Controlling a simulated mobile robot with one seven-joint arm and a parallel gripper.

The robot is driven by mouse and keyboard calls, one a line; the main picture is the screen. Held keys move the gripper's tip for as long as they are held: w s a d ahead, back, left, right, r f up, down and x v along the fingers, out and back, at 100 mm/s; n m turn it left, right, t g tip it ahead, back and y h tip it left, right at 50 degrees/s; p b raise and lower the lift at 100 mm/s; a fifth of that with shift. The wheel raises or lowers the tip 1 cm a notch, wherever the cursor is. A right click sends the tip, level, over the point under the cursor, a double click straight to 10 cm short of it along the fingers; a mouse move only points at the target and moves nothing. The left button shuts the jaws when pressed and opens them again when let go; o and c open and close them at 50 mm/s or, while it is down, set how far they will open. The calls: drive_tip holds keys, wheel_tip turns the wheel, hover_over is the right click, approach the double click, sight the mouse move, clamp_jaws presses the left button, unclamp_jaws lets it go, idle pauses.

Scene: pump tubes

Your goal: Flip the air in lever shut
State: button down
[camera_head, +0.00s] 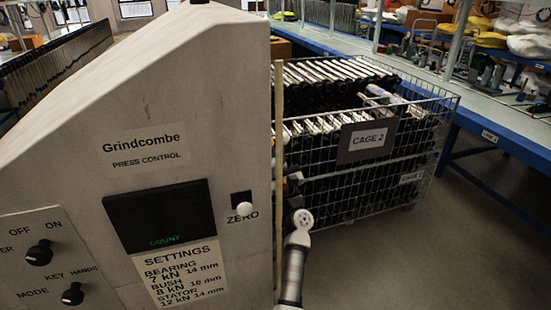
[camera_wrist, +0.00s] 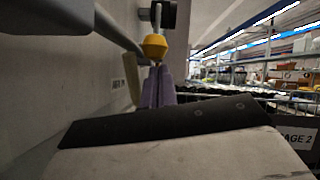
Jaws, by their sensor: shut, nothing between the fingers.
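In the wrist view, a yellow tip or knob (camera_wrist: 155,47), seemingly the air in lever's grip, sits at the lower end of a thin grey stem. The stem runs up to a dark fitting (camera_wrist: 160,13) beside the grey cabinet wall. My gripper (camera_wrist: 156,70) shows as two pale purple fingers, shut together and empty. Its fingertips are just below the yellow part in the picture; I cannot tell whether they touch. In the head view, only my white arm shows at the cabinet's right edge; the gripper and lever are hidden there.
The grey press cabinet (camera_head: 150,110) fills the left of the head view. A wire cage (camera_head: 415,150) of dark tubes stands just right of the arm. Blue benches (camera_head: 500,135) line the right. Floor is free at lower right. A dark pipe (camera_wrist: 115,30) crosses the wrist view's upper left.

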drive_tip(key=r+p, duration=0.1)
drive_tip(key=r, duration=0.1)
drive_tip(key=r+p, duration=0.1)
drive_tip(key=r, duration=0.1)
drive_tip(key=shift+s+d+r, duration=0.1)
drive_tip(key=shift+s+d, duration=0.05)
drive_tip(key=shift+s, duration=0.25)
wheel_tip(320, 180, down, 5)
drive_tip(key=d+b, duration=0.1)
drive_tip(key=b, duration=0.4)
drive_tip(key=s+d, duration=0.4)
drive_tip(key=s, duration=0.5)
drive_tip(key=shift+s+r, duration=0.15)
drive_tip(key=shift+s, duration=0.1)
